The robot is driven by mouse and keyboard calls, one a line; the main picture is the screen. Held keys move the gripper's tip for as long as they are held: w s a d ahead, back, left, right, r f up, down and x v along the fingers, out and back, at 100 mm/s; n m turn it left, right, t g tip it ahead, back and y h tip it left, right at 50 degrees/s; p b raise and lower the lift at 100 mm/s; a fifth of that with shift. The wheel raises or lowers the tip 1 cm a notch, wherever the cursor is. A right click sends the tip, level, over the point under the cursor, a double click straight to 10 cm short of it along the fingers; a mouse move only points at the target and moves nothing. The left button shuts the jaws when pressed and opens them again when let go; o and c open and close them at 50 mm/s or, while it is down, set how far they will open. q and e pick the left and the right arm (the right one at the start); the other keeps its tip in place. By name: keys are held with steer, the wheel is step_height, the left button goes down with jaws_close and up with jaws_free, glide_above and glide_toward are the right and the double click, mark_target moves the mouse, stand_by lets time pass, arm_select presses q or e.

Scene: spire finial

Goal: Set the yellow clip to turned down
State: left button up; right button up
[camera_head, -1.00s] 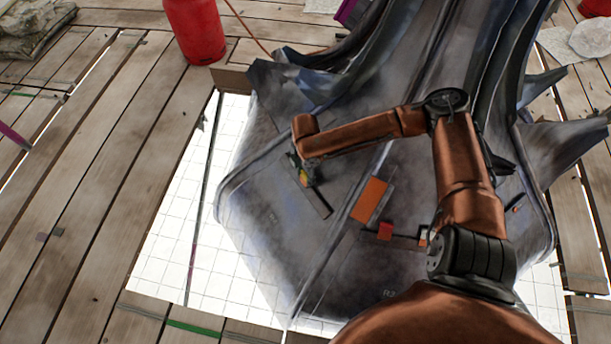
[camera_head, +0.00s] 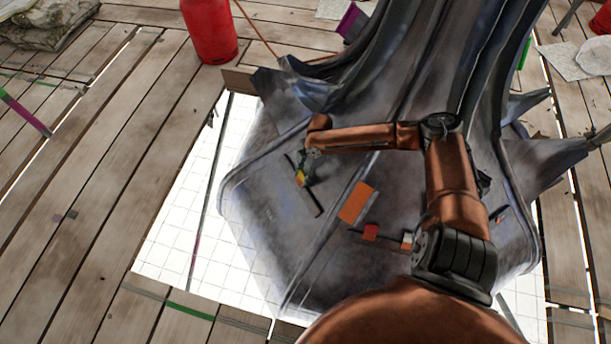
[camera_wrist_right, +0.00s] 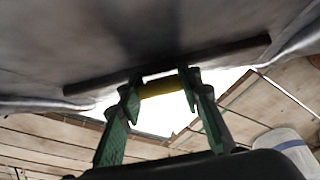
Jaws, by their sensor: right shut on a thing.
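The yellow clip (camera_head: 300,178) is small and sits at a thin dark strip (camera_head: 314,203) on the grey spire's sloping face, left of the orange plate. My right gripper (camera_head: 302,174) is at the clip, reaching it from above in the head view. In the right wrist view, its green-sided fingers (camera_wrist_right: 160,92) are shut on the yellow clip (camera_wrist_right: 157,88), which spans between the fingertips close to the dark strip (camera_wrist_right: 200,60). The clip's exact angle is hard to tell. My left gripper is not in view.
An orange plate (camera_head: 357,203) and a small red block (camera_head: 370,232) are on the face to the right. The grey spire (camera_head: 262,225) stands over a white gridded opening (camera_head: 165,245) in the plank floor. A red cylinder (camera_head: 209,30) stands at the back left.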

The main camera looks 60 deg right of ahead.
steer(key=o, duration=1.2)
steer(key=shift+c, duration=0.2)
steer(key=shift+r, duration=0.1)
steer(key=v, duration=1.1)
steer(key=shift+d+r, duration=0.15)
steer(key=shift+r, duration=0.2)
steer(key=shift+s, duration=0.1)
